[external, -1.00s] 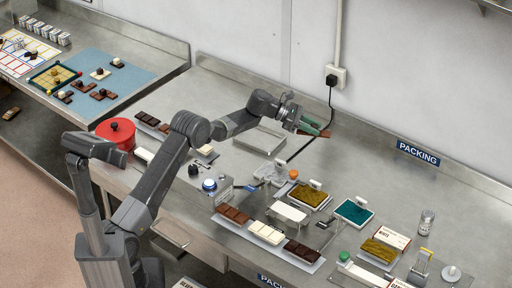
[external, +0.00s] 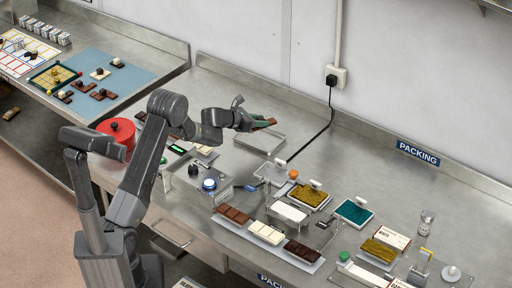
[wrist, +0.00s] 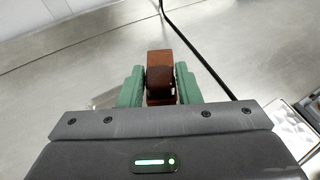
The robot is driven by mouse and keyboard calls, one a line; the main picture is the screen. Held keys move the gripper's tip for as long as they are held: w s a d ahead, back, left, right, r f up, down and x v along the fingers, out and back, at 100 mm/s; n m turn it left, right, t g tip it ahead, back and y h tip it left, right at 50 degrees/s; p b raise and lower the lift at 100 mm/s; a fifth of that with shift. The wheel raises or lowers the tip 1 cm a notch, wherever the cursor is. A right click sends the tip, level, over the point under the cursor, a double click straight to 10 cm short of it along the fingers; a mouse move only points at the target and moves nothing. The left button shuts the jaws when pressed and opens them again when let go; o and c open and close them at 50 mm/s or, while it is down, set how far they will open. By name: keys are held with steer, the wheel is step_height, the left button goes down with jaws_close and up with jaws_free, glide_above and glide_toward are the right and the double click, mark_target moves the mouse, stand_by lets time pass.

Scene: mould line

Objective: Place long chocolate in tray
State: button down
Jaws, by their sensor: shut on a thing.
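My gripper (external: 264,123) is shut on a long brown chocolate (wrist: 160,62). In the wrist view its green fingers (wrist: 159,88) flank the bar, and the far end of the bar sticks out beyond them. A darker patch covers the nearer part of the bar; I cannot tell whether it is shadow. A shallow metal tray (external: 258,150) lies on the steel counter below and close to my gripper in the external view. The tray looks empty, but the gripper partly covers its far side. The bar's height above it is unclear.
A black cable (external: 318,137) runs across the counter right of the tray. A grey control box (external: 195,180) with knobs stands in front. Chocolate bars (external: 266,233), an orange ball (external: 294,173) and moulds (external: 353,212) fill the right front. The back counter is clear.

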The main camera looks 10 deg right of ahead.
step_height(320, 180, down, 7)
steer(key=shift+r+p, duration=0.15)
steer(key=shift+p, duration=0.4)
steer(key=shift+f+b, duration=0.5)
steer(key=shift+b, duration=0.4)
steer(key=c, duration=1.1)
jaws_free()
steer(key=shift+r, duration=0.1)
steer(key=shift+o, duration=0.2)
steer(key=shift+r, duration=0.1)
steer(key=shift+r+p, duration=0.5)
steer(key=shift+p, duration=0.55)
steer(key=b+v, duration=0.3)
steer(key=v, duration=0.8)
steer(key=shift+a+b, duration=0.3)
steer(key=shift+a, duration=0.1)
steer(key=shift+s, duration=0.15)
